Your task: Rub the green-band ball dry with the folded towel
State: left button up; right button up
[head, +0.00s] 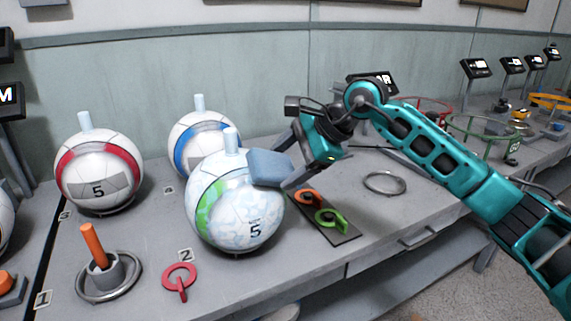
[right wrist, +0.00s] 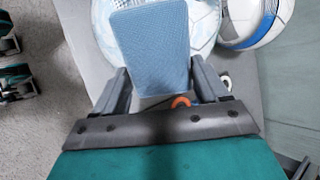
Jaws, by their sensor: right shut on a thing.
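The green-band ball (head: 236,213) stands on the grey bench in the head view, with bluish wet-looking patches on its white panels. A light blue plug stands upright at its top. My right gripper (head: 288,172) is shut on the folded blue towel (head: 268,167), which is at the ball's upper right side and seems to touch it. In the right wrist view the towel (right wrist: 150,45) sits between the fingers (right wrist: 158,85) and covers part of the ball (right wrist: 205,22). My left gripper is not in view.
A red-band ball (head: 98,177) and a blue-band ball (head: 195,140) stand behind. A dark plate with orange and green clips (head: 330,220) lies right of the ball. A red ring tool (head: 179,279), an orange-handled tool (head: 97,250) and a metal ring (head: 385,183) lie on the bench (head: 280,287).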

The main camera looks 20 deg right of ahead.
jog(key=shift+w+d, duration=0.4)
jog(key=shift+s+a, duration=1)
jog(key=shift+a, duration=0.1)
jog(key=shift+w+d, duration=1)
jog(key=shift+d, duration=0.1)
jog(key=shift+s+a, duration=1)
jog(key=shift+a, duration=0.1)
jog(key=shift+w+d, duration=1)
jog(key=shift+d, duration=0.1)
jog(key=shift+s+a, duration=1)
jog(key=shift+a, duration=0.1)
jog(key=shift+w+d, duration=1)
jog(key=shift+d, duration=0.1)
jog(key=shift+s+a, duration=1.05)
jog(key=shift+a, duration=0.05)
